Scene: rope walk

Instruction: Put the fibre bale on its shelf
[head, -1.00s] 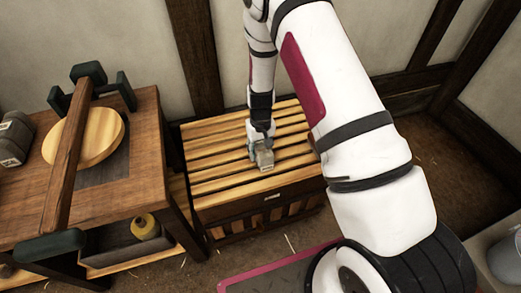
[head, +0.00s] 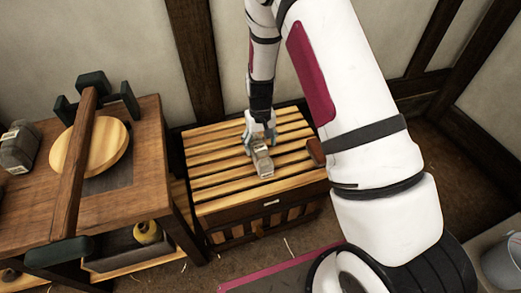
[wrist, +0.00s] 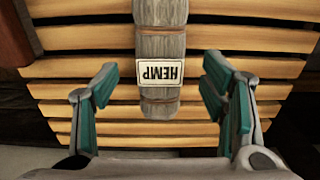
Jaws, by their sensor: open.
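The fibre bale (head: 263,162) is a small grey bundle lying on a slatted wooden rack top (head: 215,170) in the head view. In the wrist view the bale (wrist: 166,45) shows a white label reading HEMP, upside down, and lies across the slats. My gripper (head: 260,146) is open just behind the bale in the head view. In the wrist view its teal fingers (wrist: 160,78) stand wide apart, one on each side of the bale's near end, with clear gaps. Whether the slatted top is the bale's shelf cannot be told.
A wooden bench (head: 150,165) at left holds a round wooden disc (head: 90,150), a long beam (head: 75,180) and a grey labelled bundle (head: 18,148). A brown block (head: 316,152) lies right of the bale.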

